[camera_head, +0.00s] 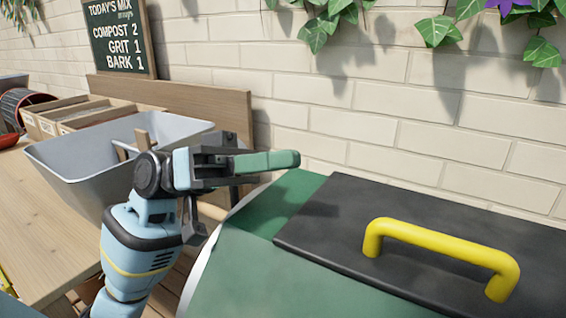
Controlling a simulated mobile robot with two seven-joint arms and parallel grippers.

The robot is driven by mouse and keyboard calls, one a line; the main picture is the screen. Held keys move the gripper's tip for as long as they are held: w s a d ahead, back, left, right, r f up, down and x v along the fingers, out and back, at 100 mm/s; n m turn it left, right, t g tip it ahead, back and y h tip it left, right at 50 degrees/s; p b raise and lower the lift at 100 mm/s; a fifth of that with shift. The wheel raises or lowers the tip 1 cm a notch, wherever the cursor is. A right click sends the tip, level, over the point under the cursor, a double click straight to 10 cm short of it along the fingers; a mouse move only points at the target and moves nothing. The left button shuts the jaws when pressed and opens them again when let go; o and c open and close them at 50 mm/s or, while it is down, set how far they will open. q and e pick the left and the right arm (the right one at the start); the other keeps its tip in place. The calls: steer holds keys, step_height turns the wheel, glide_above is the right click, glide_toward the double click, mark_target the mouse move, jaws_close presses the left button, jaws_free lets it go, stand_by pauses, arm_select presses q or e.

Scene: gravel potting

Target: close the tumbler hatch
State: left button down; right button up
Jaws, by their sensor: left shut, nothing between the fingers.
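The tumbler (235,275) is a large green drum at the lower right. Its hatch is a flat black panel (330,215) lying on top, with a raised yellow handle (440,243). A darker green patch shows at the panel's left edge; I cannot tell whether it is an opening. My left gripper (290,160) is shut and empty, pointing right. In the picture it is above and left of the hatch, apart from the handle. My right gripper is not in view.
A grey tub (75,160) stands on the wooden bench (40,235) at left, behind my left arm. Wooden compartment boxes (45,125) and a chalkboard (118,38) are farther back. A brick wall (360,125) with hanging leaves (437,30) rises behind the tumbler.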

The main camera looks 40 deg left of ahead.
arm_select(q)
steer(key=shift+s+f, duration=0.1)
steer(key=shift+f, duration=0.05)
steer(key=shift+a, duration=0.1)
stand_by(0.4)
steer(key=shift+b+v, duration=0.55)
steer(key=shift+v, duration=3.3)
steer(key=shift+f, duration=0.1)
